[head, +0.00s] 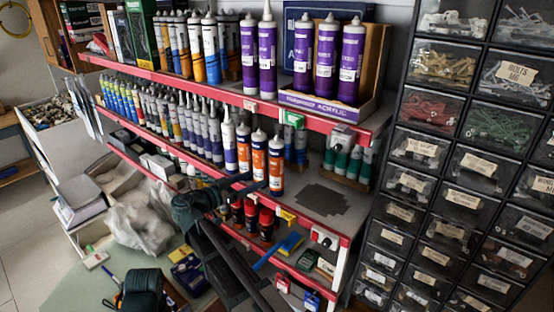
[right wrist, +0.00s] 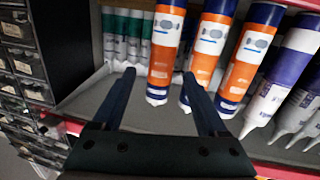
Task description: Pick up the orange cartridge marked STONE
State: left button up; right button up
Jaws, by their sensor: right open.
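Three orange, white and blue cartridges stand together on the middle shelf; the rightmost one (head: 276,165) is beside another orange one (head: 259,153) and a third (head: 243,148). The STONE marking is not legible on any. My right gripper (head: 258,180) is open in front of them. In the right wrist view, which looks upside down, the end orange cartridge (right wrist: 164,52) appears between the fingertips (right wrist: 159,74), close to the right-hand finger; contact cannot be told.
White-and-purple cartridges (right wrist: 283,75) stand close beside the orange ones. Green-and-white cartridges (right wrist: 122,35) stand on the other side, farther back. Bare shelf (head: 318,200) lies right of the orange group. A drawer cabinet (head: 440,190) stands right.

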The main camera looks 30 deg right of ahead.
aim_at(271, 164)
jog(key=shift+m+h, duration=0.3)
jog(key=x, duration=0.3)
jog(key=r+x, duration=0.1)
jog(key=x, duration=0.5)
jog(key=shift+w+r, duration=0.25)
jog(key=shift+r, duration=0.15)
jog(key=x, duration=0.3)
jog(key=p+x, duration=0.1)
jog(key=x, duration=0.1)
jog(key=shift+w+d+r, duration=0.1)
jog(key=shift+d+r, duration=0.05)
jog(key=shift+r, duration=0.2)
grip_shut()
